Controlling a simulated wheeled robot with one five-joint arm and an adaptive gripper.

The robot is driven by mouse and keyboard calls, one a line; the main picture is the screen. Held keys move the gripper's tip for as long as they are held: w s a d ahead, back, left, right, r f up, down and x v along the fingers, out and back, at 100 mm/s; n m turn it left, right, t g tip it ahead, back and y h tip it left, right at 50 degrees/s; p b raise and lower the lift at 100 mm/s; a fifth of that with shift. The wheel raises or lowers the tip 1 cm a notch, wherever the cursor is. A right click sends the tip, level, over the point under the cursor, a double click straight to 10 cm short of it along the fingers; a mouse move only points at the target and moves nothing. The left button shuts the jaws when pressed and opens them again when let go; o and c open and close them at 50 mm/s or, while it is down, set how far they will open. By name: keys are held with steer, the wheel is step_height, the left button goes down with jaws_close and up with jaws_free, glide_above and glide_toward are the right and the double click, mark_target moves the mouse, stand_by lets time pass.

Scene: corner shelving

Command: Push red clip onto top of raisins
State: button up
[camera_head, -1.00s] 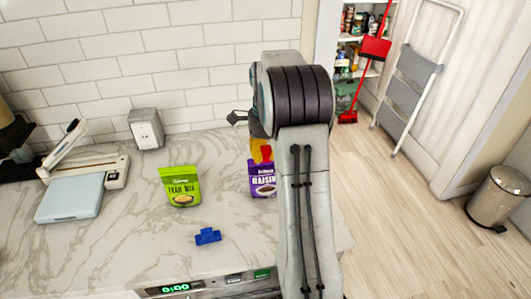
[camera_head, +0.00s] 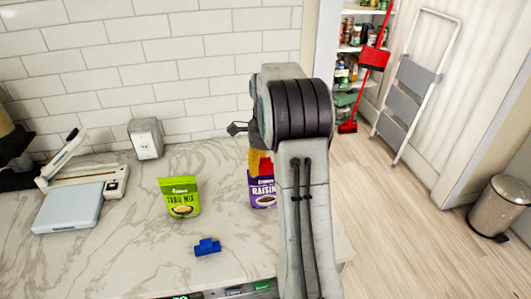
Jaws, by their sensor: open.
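The purple raisins bag (camera_head: 262,191) stands upright on the counter, its right side hidden behind my arm. A red clip (camera_head: 266,167) shows at the bag's top edge, with a yellow-orange piece (camera_head: 255,161) beside it on the left. I cannot tell whether the clip grips the bag or only touches it. My gripper (camera_head: 238,128) shows only as a small dark part left of my arm, above and left of the bag. It is open, and the rest of it is hidden behind my arm.
A green trail mix bag (camera_head: 181,197) stands left of the raisins. A blue clip (camera_head: 207,247) lies on the counter (camera_head: 120,240) in front of it. A scale-like appliance (camera_head: 68,208) is at left, and a socket box (camera_head: 146,139) stands by the wall.

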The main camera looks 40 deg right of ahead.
step_height(320, 180, up, 12)
steer(key=shift+s+f, duration=0.15)
steer(key=shift+s, duration=0.05)
stand_by(0.4)
steer(key=shift+a, duration=0.1)
